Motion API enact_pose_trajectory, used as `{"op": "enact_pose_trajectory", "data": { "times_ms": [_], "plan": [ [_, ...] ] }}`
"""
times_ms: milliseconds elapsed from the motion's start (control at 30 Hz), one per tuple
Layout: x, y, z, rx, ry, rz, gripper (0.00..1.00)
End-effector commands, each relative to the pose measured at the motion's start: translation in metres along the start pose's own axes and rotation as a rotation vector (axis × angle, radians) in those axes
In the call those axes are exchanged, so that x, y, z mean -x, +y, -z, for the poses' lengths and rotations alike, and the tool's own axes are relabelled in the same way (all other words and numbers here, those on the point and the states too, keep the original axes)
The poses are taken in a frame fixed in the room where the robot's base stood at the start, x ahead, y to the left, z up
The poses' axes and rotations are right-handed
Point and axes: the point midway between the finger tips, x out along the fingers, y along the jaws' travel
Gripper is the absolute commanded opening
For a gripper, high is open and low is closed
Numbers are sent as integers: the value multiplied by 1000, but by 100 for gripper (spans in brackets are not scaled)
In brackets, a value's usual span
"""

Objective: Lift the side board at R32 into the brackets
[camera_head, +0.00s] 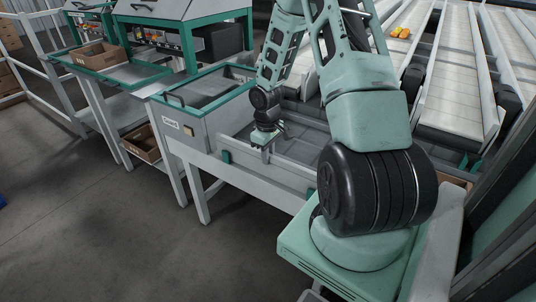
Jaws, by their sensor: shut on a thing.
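My gripper (266,149) is small in the middle of the view, pointing down at the near side of a grey tray-like bench. It is shut on a long, thin light-grey side board (292,170), gripped near its left part. The board runs along the bench's near edge, down to the right, and my arm's base hides its right end. A small green bracket (226,156) shows at the bench's front edge, left of the gripper. Whether the board sits in the brackets is too small to tell. I cannot read R32 anywhere.
A grey cabinet with a green-rimmed top (205,88) and a small label adjoins the bench on the left. Cardboard boxes stand on the left table (98,56) and on a lower shelf (142,143). The floor at left is clear.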

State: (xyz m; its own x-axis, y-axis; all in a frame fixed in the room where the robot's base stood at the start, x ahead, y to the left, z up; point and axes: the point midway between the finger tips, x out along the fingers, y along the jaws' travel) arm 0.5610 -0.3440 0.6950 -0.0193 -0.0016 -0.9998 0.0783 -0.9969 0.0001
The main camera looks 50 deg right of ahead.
Motion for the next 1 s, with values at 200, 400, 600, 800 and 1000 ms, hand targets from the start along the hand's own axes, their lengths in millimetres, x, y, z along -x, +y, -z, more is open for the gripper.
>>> {"op": "enact_pose_trajectory", "data": {
  "times_ms": [200,400,600,800,1000],
  "plan": [
    [0,0,0,0,1,0,0],
    [-2,0,0,0,0,0,0],
    [-5,0,0,0,0,0,0],
    [-7,0,1,0,0,0,23],
    [-7,0,0,0,0,0,42]
  ]
}}
